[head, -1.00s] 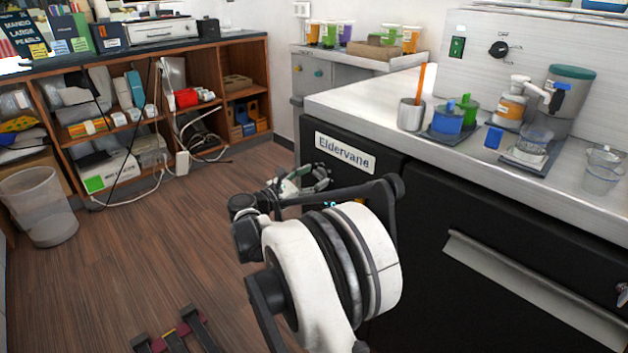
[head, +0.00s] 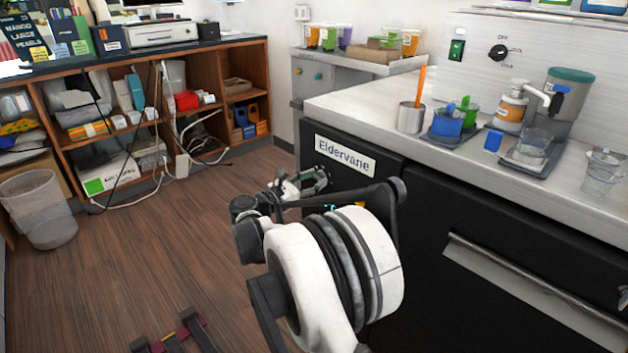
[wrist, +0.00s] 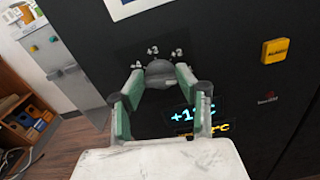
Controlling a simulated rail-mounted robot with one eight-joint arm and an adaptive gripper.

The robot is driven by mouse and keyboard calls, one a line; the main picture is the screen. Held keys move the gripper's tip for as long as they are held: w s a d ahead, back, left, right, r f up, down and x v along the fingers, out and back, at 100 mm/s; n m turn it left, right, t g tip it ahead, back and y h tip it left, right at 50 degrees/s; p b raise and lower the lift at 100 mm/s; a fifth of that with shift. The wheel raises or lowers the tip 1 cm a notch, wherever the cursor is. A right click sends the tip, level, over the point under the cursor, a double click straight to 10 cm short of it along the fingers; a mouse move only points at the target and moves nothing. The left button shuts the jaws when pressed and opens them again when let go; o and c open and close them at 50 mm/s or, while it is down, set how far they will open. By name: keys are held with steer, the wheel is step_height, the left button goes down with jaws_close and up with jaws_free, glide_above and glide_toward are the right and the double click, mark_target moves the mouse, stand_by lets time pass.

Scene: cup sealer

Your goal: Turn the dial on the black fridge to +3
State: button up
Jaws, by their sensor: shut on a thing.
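The black fridge (head: 395,245) stands under the steel counter and carries an "Eldervane" plate (head: 345,154). In the wrist view, a round dark dial (wrist: 160,73) sits on its front panel, with small white marks around its top; one looks like "+3", the others are hard to read. My gripper (wrist: 160,79) has its green-padded fingers on either side of the dial and is shut on it. Below the dial, a lit display (wrist: 192,114) shows a blue "+1" reading, partly covered by my right finger. In the head view, my arm hides the dial.
The fridge's long handle (head: 535,292) juts out at right. A grey cabinet (head: 325,84) and wooden shelves (head: 205,80) stand behind. Open floor (head: 190,240) lies left of my arm.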

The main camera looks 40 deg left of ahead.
steer(key=n, duration=0.5)
steer(key=shift+a, duration=0.15)
steer(key=n, duration=0.4)
steer(key=shift+f+n+p, duration=0.1)
steer(key=shift+n+p, duration=0.25)
steer(key=shift+n, duration=0.05)
steer(key=n, duration=0.4)
steer(key=shift+a, duration=0.1)
steer(key=shift+f+n, duration=0.2)
steer(key=shift+n, duration=2.6)
steer(key=o, duration=1.1)
